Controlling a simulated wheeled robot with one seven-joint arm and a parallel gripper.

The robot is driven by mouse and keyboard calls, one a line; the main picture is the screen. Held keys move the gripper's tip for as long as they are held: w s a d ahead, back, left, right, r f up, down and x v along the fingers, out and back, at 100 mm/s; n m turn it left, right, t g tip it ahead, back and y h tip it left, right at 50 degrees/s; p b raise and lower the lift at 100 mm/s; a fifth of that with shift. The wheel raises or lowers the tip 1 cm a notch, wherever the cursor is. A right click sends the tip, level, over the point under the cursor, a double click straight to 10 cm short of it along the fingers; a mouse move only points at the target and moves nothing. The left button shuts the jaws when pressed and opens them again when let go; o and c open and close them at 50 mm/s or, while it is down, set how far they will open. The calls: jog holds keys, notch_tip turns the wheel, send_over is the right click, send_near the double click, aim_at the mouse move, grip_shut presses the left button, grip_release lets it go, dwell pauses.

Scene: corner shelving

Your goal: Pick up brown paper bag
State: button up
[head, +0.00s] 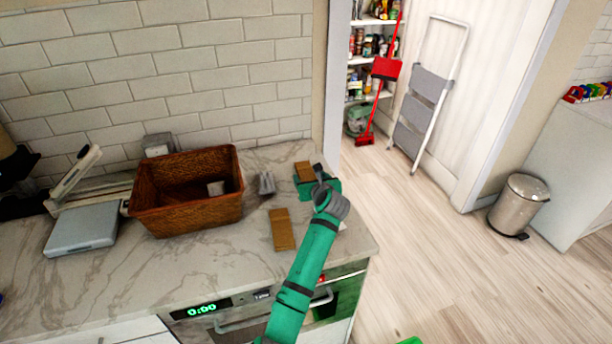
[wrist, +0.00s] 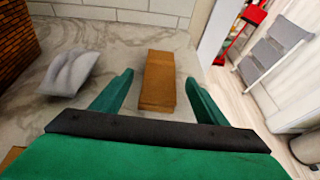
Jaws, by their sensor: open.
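A brown, block-like item that looks like the brown paper bag (wrist: 158,80) lies on the marble counter in the wrist view. It also shows in the head view (head: 304,168), just beyond my gripper (head: 318,187). In the wrist view, my gripper (wrist: 158,88) is open, with one green finger on each side of the bag's near part. The bag appears apart from both fingers. The gripper hides its near end in the head view. A second similar brown item (head: 282,229) lies nearer the counter's front edge, left of my arm.
A brown wicker basket (head: 188,216) with a small pale item inside stands left on the counter. A grey crumpled item (head: 266,184) lies between basket and gripper. A grey scale (head: 82,228) is farther left. A tiled wall is behind; the counter ends at the right.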

aim_at(307, 174)
jog(key=shift+x, duration=2.2)
jog(key=shift+d, duration=0.1)
jog(key=c, duration=1.1)
